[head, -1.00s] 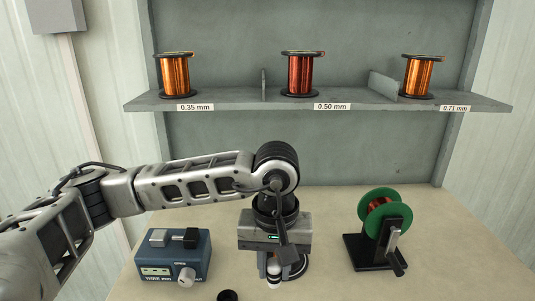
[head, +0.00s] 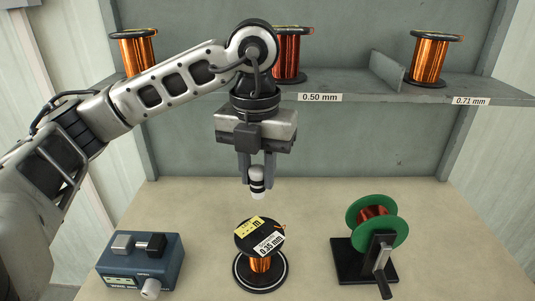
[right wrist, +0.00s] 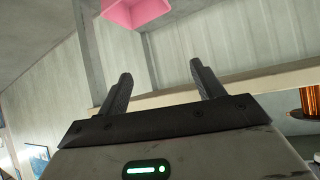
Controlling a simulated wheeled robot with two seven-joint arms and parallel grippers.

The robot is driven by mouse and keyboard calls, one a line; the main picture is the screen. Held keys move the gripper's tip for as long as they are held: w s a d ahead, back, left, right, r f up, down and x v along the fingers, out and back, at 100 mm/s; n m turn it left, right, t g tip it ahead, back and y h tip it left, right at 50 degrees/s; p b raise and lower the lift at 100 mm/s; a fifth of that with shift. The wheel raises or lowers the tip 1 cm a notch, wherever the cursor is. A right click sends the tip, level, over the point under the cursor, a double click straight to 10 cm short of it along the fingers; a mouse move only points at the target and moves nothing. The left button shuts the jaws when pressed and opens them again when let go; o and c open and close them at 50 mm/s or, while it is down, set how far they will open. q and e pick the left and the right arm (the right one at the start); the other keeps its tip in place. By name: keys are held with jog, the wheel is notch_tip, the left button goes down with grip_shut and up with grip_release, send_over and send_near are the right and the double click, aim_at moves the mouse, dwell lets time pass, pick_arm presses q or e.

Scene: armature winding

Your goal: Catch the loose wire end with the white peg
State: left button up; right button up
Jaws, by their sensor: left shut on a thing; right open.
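My left gripper (head: 257,184) is shut on the white peg (head: 257,175), which has black bands and hangs upright between the fingers. It is above the spool marked 0.35 mm (head: 260,264), apart from it. That spool of copper wire stands upright on a round black base with a white ring, with a yellow label on its black top flange. A short loose wire end (head: 281,228) sticks out at the flange's right edge. My right gripper (right wrist: 163,85) is open and empty in the right wrist view; it is not in the head view.
A blue wire device (head: 142,262) stands at the left of the table. A green-flanged winder (head: 365,222) with a crank stands at the right. The shelf (head: 370,91) behind holds several copper spools. A pink box (right wrist: 137,12) shows in the right wrist view.

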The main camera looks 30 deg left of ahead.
aim_at(258, 197)
pick_arm(q)
jog(key=shift+w+a+r+n, duration=0.1)
jog(key=shift+r+n, duration=0.1)
jog(key=shift+n, duration=0.3)
jog(key=shift+f, duration=0.1)
jog(key=shift+f+n+b, duration=0.3)
jog(key=shift+f+b, duration=0.05)
jog(key=shift+b, duration=0.05)
notch_tip(258, 197, down, 5)
jog(key=b, duration=0.4)
jog(key=shift+f, duration=0.15)
jog(key=shift+f+b, duration=0.45)
jog(key=shift+f, duration=0.4)
pick_arm(e)
jog(key=shift+w+a+f+m+t+y, duration=0.2)
jog(key=shift+a+f, duration=0.1)
jog(key=shift+f, duration=0.2)
jog(key=shift+w+a+f+m+t+y, duration=0.1)
jog(key=shift+a+f+m, duration=0.15)
jog(key=shift+f, duration=0.25)
jog(key=shift+s+f, duration=0.1)
jog(key=shift+f, duration=0.05)
